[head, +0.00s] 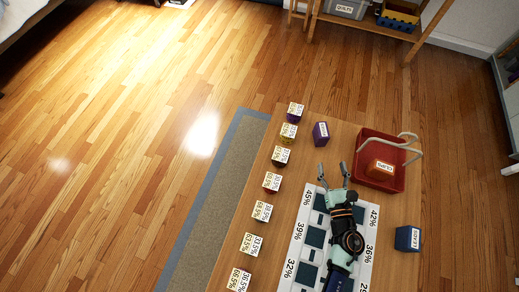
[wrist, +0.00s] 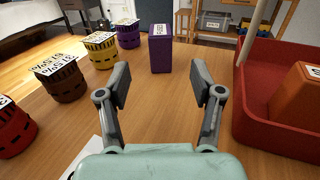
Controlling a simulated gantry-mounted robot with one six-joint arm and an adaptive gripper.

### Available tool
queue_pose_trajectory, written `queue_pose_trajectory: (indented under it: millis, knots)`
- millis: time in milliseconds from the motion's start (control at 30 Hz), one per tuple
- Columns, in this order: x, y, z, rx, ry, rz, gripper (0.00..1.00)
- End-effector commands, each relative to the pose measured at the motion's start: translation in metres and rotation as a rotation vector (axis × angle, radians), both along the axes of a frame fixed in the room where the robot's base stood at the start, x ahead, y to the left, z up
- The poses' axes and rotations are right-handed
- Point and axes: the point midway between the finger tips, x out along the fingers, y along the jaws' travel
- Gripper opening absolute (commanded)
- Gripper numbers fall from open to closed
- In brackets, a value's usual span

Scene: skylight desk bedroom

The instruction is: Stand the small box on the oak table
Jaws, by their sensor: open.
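A small purple box (head: 321,134) with a white label on top stands on the oak table (head: 390,265). In the wrist view the purple box (wrist: 161,52) looks upright, taller than wide, just beyond my fingertips and roughly centred between them. My gripper (head: 345,171) is open and empty, its fingers pointing toward the box without touching it. Both fingers (wrist: 160,85) show apart in the wrist view. A dark blue box (head: 407,238) with a label sits on the table at the right. The pictures do not settle which box the task means.
A row of several labelled round containers (head: 271,181) runs along the table's left side. A red basket (head: 363,160) with a pale handle holds an orange labelled box (head: 380,168) at right. A white sheet with dark squares and percentages (head: 297,250) lies under my arm.

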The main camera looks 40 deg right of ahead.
Motion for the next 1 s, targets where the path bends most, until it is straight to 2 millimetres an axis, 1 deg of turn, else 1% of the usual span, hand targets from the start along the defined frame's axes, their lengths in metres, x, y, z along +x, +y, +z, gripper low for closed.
queue_pose_trajectory:
  millis: [133, 167, 233, 267, 300, 367, 400, 433, 467, 500, 533, 567, 600, 633, 667, 700, 767, 800, 833, 900, 933, 1000]
  knots:
    - [0.001, 0.000, 0.002, 0.002, -0.005, -0.001, 0.66]
    - [0.002, -0.001, 0.005, 0.006, -0.016, -0.005, 0.66]
    - [0.010, -0.006, 0.023, 0.036, -0.083, -0.025, 0.66]
    - [0.015, -0.009, 0.037, 0.065, -0.140, -0.041, 0.66]
    - [0.026, -0.014, 0.064, 0.125, -0.252, -0.066, 0.66]
    - [0.046, -0.015, 0.115, 0.295, -0.500, -0.099, 0.66]
    - [0.062, -0.010, 0.148, 0.465, -0.693, -0.106, 0.66]
    - [0.074, -0.003, 0.168, 0.616, -0.834, -0.104, 0.66]
    - [0.086, 0.008, 0.183, 0.783, -0.961, -0.102, 0.66]
    - [0.104, 0.029, 0.198, 1.025, -1.107, -0.095, 0.66]
    - [0.119, 0.049, 0.205, 1.222, -1.192, -0.094, 0.66]
    - [0.133, 0.074, 0.211, 1.427, -1.257, -0.099, 0.66]
    - [0.152, 0.114, 0.215, 1.708, -1.302, -0.123, 0.66]
    - [0.164, 0.147, 0.217, 1.910, -1.305, -0.155, 0.66]
    - [0.171, 0.179, 0.217, 2.083, -1.286, -0.199, 0.66]
    - [0.177, 0.220, 0.218, 2.278, -1.239, -0.266, 0.66]
    - [0.177, 0.272, 0.220, 2.497, -1.144, -0.375, 0.66]
    - [0.175, 0.302, 0.220, 2.601, -1.074, -0.445, 0.66]
    - [0.171, 0.320, 0.220, 2.658, -1.027, -0.494, 0.66]
    - [0.164, 0.349, 0.221, 2.747, -0.943, -0.584, 0.66]
    - [0.162, 0.358, 0.221, 2.768, -0.917, -0.610, 0.66]
    - [0.158, 0.367, 0.220, 2.793, -0.886, -0.647, 0.66]
